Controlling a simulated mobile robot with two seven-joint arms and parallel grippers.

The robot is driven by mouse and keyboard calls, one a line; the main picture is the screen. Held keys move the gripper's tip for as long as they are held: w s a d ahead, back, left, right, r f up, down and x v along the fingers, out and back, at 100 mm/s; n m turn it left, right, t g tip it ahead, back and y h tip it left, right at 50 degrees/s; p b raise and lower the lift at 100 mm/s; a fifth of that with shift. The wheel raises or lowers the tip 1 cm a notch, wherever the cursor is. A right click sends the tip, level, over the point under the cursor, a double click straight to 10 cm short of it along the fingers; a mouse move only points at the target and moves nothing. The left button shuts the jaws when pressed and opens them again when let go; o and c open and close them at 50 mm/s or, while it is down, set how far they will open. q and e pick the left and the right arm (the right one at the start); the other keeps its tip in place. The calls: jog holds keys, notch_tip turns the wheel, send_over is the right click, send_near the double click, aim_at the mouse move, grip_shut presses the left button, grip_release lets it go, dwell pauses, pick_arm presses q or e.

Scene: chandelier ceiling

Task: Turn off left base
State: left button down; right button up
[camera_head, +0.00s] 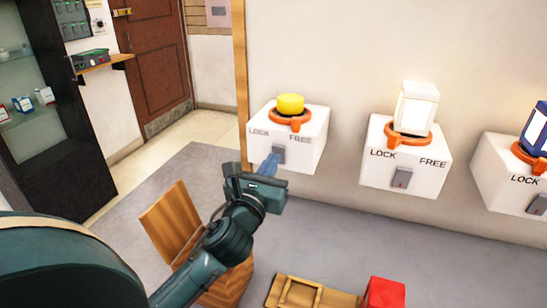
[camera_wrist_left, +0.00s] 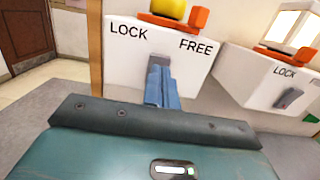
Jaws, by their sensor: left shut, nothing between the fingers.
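The left base (camera_head: 305,149) is a white wall-mounted box marked LOCK and FREE, with an orange ring and a yellow knob-like object (camera_head: 291,103) on top. Its grey switch (camera_head: 279,152) is on the front face, between the two words. My left gripper (camera_head: 271,165) is shut and empty, with its blue fingertips at the lower part of the switch. In the left wrist view the fingers (camera_wrist_left: 162,88) overlap the bottom of the switch (camera_wrist_left: 160,60); whether they touch it I cannot tell. My right gripper is not in view.
A middle base (camera_head: 405,160) carries a lit white block (camera_head: 416,107). A right base (camera_head: 505,178) carries a dark blue object (camera_head: 537,130). Below are a wooden box (camera_head: 175,222), a wooden frame (camera_head: 298,292) and a red block (camera_head: 384,293). A dark cabinet stands at left.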

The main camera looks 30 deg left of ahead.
pick_arm(q)
jog(key=shift+w+a+r, duration=0.1)
jog(key=shift+w+a, duration=0.05)
jog(key=shift+w, duration=0.6)
